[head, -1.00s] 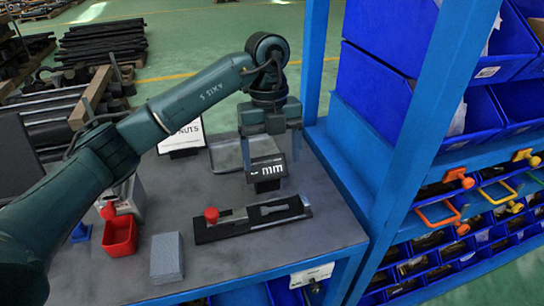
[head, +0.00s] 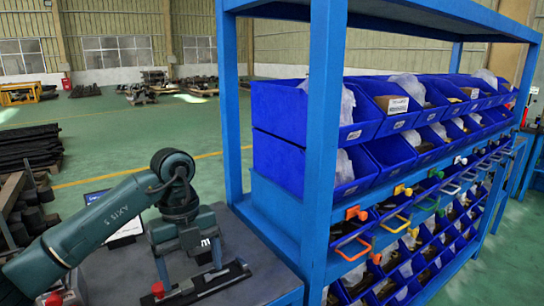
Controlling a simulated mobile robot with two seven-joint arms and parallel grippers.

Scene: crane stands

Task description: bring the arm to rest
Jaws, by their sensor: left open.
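My left arm comes in from the lower left in the head view. Its left gripper (head: 191,275) points down over the grey workbench (head: 240,238), with its two fingers apart. Behind the fingers, part of a small display with white lettering (head: 206,242) shows. A black fixture with a red knob (head: 158,289) lies on the bench below the gripper, partly hidden by it. I cannot tell whether the fingers touch anything. My right gripper is not in view.
A blue rack (head: 318,150) with several blue bins (head: 345,125) stands close to the right of the gripper. Coloured handles (head: 356,213) stick out from its lower rows. A sign (head: 127,232) stands behind my arm. Open green floor (head: 120,130) lies beyond the bench.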

